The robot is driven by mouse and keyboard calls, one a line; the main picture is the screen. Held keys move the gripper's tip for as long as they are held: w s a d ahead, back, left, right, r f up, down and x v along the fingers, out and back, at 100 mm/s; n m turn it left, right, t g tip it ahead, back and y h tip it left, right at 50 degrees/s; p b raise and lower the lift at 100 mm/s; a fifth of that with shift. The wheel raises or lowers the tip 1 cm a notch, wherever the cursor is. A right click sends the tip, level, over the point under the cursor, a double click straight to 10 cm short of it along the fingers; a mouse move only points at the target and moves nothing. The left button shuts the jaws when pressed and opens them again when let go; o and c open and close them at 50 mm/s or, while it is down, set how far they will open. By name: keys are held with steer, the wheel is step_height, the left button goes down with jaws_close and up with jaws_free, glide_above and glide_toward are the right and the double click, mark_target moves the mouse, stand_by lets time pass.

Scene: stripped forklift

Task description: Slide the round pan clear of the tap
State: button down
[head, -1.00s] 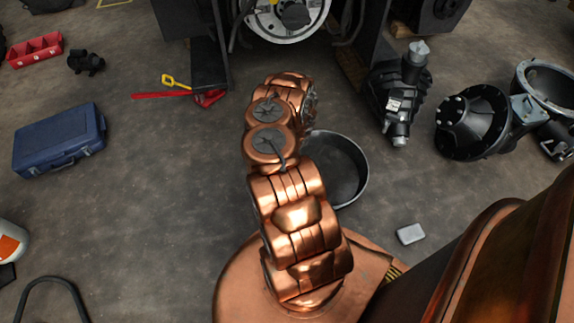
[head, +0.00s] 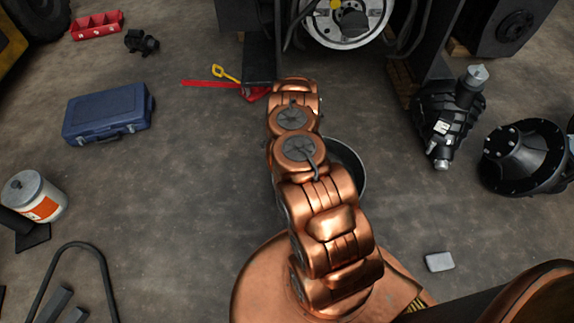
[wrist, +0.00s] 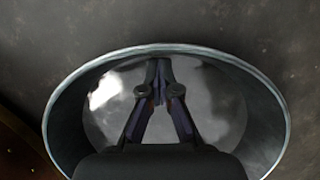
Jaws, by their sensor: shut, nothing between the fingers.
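The round pan (head: 352,172) is a dark, shallow metal pan on the floor, largely hidden behind my arm in the head view. In the wrist view its pale rim (wrist: 285,105) forms a wide oval, and the bright bottom shows inside. My gripper (wrist: 158,66) is shut and empty, with its fingers over the inside of the pan; the wrist view does not settle whether they touch it. My arm hides the gripper in the head view. I cannot make out a tap.
A red tool (head: 212,84) lies beyond the pan, left of a dark upright. The wheel hub (head: 347,18) is at the back. A black gear unit (head: 447,122) stands right; a pale block (head: 439,262) lies nearer. Floor between the blue case (head: 108,113) and my arm is clear.

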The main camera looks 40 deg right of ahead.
steer(key=shift+s+d, duration=0.3)
steer(key=shift+d, duration=0.05)
steer(key=shift+s+d, duration=0.95)
steer(key=p+v, duration=0.3)
steer(key=v, duration=0.7)
steer(key=shift+s+p, duration=0.25)
steer(key=shift+p, duration=0.1)
